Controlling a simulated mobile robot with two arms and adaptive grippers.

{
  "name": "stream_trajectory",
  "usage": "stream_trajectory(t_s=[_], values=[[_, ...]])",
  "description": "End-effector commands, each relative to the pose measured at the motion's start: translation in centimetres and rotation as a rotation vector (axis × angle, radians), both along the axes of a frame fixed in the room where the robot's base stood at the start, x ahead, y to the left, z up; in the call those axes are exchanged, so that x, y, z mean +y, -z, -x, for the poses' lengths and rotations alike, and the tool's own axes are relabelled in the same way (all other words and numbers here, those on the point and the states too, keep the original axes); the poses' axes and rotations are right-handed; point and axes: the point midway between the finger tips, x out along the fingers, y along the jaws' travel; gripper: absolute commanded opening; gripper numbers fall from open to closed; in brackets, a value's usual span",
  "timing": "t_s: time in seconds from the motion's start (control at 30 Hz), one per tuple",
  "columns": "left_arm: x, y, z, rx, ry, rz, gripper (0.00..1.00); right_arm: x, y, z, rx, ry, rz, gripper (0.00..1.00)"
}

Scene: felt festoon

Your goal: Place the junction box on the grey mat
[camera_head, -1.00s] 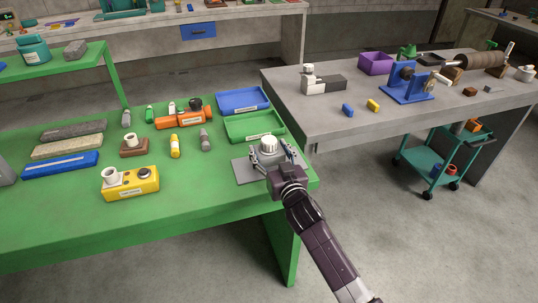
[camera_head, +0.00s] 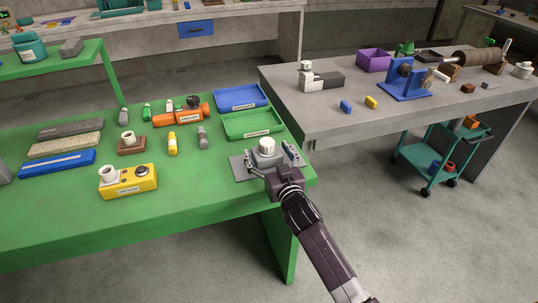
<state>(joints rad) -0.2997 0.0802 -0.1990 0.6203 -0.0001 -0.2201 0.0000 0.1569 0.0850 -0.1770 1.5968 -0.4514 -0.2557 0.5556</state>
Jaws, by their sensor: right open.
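The junction box, a grey block with a white round top (camera_head: 266,147), sits upright on the grey mat (camera_head: 238,171) near the right end of the green table. My right gripper (camera_head: 269,158) is open, with one finger on each side of the box and gaps showing beside it. The gripper covers the near part of the mat and the box's lower front. My left gripper is out of view.
Green (camera_head: 252,124) and blue (camera_head: 240,97) trays lie just behind the mat. A yellow device (camera_head: 128,182), an orange device (camera_head: 178,117) and small cylinders stand to the left. The green table's front middle is clear.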

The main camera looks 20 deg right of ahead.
Motion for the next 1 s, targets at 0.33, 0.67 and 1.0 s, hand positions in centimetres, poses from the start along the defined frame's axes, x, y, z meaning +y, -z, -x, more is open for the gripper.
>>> stream_trajectory(t_s=[0.33,0.67,1.0], values=[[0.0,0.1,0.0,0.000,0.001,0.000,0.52,-0.2,-0.3,4.8,0.001,0.000,0.000,0.78],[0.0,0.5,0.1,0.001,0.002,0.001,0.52,-0.5,-0.7,10.7,0.000,0.000,-0.001,0.78],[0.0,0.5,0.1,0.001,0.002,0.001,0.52,-0.6,-0.9,12.0,-0.001,0.000,0.001,0.78]])
